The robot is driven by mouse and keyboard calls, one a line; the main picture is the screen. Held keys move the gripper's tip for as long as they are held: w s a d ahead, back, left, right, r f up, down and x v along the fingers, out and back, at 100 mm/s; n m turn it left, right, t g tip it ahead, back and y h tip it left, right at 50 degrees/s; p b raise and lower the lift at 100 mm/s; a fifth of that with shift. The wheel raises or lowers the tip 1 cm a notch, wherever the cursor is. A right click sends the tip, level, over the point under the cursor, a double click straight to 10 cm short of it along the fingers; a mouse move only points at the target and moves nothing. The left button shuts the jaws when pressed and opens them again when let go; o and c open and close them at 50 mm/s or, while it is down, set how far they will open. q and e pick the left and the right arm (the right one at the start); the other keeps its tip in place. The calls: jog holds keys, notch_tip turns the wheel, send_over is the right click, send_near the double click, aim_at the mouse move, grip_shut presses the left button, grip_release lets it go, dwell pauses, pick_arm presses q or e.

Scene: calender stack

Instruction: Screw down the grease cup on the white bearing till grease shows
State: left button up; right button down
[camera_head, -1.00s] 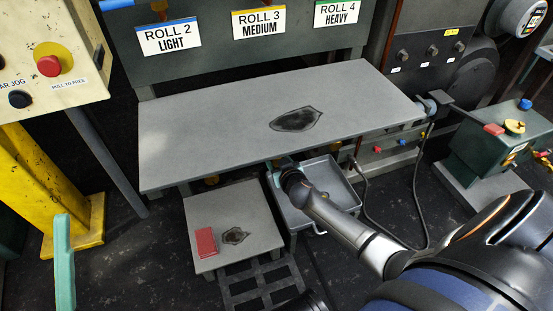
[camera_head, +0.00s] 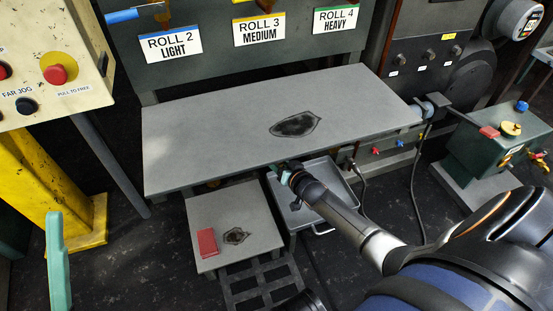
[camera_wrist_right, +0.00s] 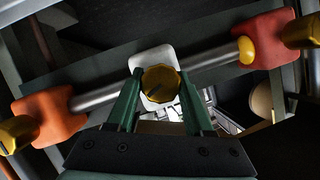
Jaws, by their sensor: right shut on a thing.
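In the right wrist view, the white bearing (camera_wrist_right: 150,57) sits on a metal shaft. In the head view my right gripper (camera_head: 280,171) reaches under the front edge of the grey table, which hides the bearing and cup. One teal finger of my left gripper (camera_head: 58,262) shows at the lower left, empty; its opening cannot be told.
An orange bearing (camera_wrist_right: 45,117) and a red bearing (camera_wrist_right: 268,40) flank the white one. The grey table (camera_head: 215,130) has a dark patch. Below are a step (camera_head: 262,215) with a red block (camera_head: 207,242) and a metal tray (camera_head: 325,215). A yellow post (camera_head: 45,190) stands left.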

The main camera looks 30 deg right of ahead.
pick_arm(q)
jog(key=shift+r, duration=0.25)
pick_arm(e)
jog(key=shift+m+y, duration=0.4)
jog(key=shift+m, duration=0.3)
jog(key=shift+t, duration=0.3)
jog(key=shift+c, duration=1.4)
grip_release()
pick_arm(q)
jog(key=shift+r, duration=0.1)
notch_tip(320, 180, up, 7)
jog(key=p, duration=0.7)
jog(key=shift+s+a+t, duration=0.15)
jog(key=shift+a+t, duration=0.15)
jog(key=shift+a, duration=0.15)
pick_arm(e)
jog(key=v, duration=1.2)
jog(key=shift+s, duration=0.25)
jog(key=shift+d+r, duration=0.1)
